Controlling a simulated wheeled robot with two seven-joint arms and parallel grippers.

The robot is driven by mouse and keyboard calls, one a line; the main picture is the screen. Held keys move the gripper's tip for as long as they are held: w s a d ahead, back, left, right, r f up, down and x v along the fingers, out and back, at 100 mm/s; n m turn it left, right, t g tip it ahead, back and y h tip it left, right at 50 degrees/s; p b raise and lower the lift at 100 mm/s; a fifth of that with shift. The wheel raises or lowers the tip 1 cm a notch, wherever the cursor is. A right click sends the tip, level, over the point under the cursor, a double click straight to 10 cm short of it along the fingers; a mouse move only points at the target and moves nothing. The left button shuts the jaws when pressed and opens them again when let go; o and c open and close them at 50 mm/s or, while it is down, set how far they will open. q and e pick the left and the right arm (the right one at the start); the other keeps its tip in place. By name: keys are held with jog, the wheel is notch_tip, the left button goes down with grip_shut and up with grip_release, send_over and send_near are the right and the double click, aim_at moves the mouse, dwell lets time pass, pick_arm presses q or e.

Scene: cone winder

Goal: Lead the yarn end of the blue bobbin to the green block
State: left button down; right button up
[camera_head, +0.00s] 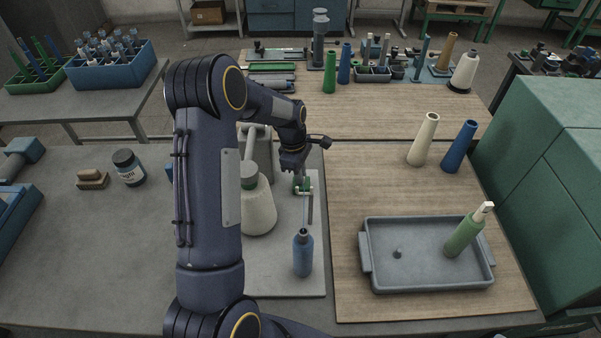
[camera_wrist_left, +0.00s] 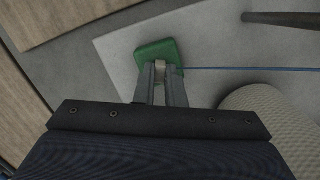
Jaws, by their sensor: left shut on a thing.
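The blue bobbin (camera_head: 303,256) stands upright on the light grey plate (camera_head: 285,285) in the head view. The small green block (camera_head: 302,182) lies farther back on that plate, just below my left gripper (camera_head: 297,175). In the left wrist view the green block (camera_wrist_left: 152,52) is at my left fingertips (camera_wrist_left: 161,72), which are shut on the yarn end, with a small pale piece between them. The blue yarn (camera_wrist_left: 250,69) runs taut from there to the right. I cannot tell whether the fingertips touch the block. My right gripper is not in view.
A large beige yarn cone (camera_head: 258,210) stands left of the bobbin, and shows in the wrist view (camera_wrist_left: 268,112). A thin upright rod (camera_head: 310,208) is near the block. A grey tray (camera_head: 380,282) with a green bottle-shaped bobbin (camera_head: 464,236) is at right.

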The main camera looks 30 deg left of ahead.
pick_arm(q)
jog(key=c, duration=0.9)
grip_release()
jog(key=shift+c, duration=0.2)
jog(key=shift+r, duration=0.1)
jog(key=shift+r+p, duration=2.5)
jog(key=shift+r, duration=0.95)
